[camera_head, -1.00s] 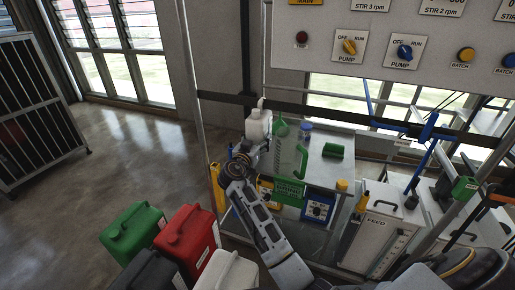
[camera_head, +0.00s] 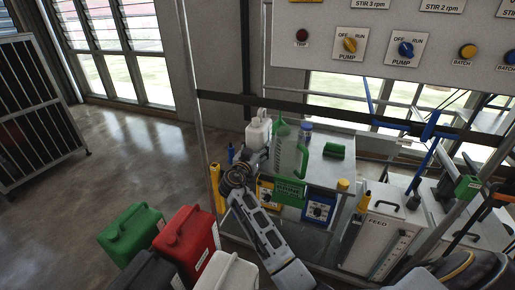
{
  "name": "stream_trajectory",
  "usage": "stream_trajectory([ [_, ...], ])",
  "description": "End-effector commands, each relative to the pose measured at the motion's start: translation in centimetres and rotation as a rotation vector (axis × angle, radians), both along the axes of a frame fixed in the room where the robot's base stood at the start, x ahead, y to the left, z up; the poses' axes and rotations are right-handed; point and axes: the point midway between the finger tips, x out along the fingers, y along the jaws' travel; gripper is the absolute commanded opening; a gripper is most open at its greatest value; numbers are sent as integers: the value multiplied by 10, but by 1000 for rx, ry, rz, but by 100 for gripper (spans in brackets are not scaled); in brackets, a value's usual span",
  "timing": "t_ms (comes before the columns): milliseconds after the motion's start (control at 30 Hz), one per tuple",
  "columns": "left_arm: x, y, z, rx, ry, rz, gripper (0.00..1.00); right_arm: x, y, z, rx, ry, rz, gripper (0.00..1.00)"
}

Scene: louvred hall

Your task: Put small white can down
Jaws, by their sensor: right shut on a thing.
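The small white can (camera_head: 258,132) is upright at the back left corner of the grey bench top (camera_head: 325,172). My right gripper (camera_head: 254,156) is shut on it from the near side. The fingers are small and partly hidden by my wrist. I cannot tell whether the can's base touches the bench top. My left gripper is not in view.
Green (camera_head: 130,232), red (camera_head: 185,238) and larger white (camera_head: 232,275) cans stand at lower left.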

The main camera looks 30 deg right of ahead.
Motion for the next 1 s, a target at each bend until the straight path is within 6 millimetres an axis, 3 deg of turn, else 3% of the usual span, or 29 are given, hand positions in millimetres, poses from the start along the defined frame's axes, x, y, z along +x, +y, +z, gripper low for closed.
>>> stream_trajectory([
  [367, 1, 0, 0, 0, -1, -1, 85, 0, 0, 2, -2, -6, 0, 6],
  [400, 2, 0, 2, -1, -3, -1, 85, 0, 0, -1, 1, -1, 0, 65],
  [567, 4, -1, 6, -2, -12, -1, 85, 0, 0, -1, 1, -1, 0, 86],
  [1000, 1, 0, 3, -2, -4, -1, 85, 0, 0, -1, 1, -1, 0, 86],
])
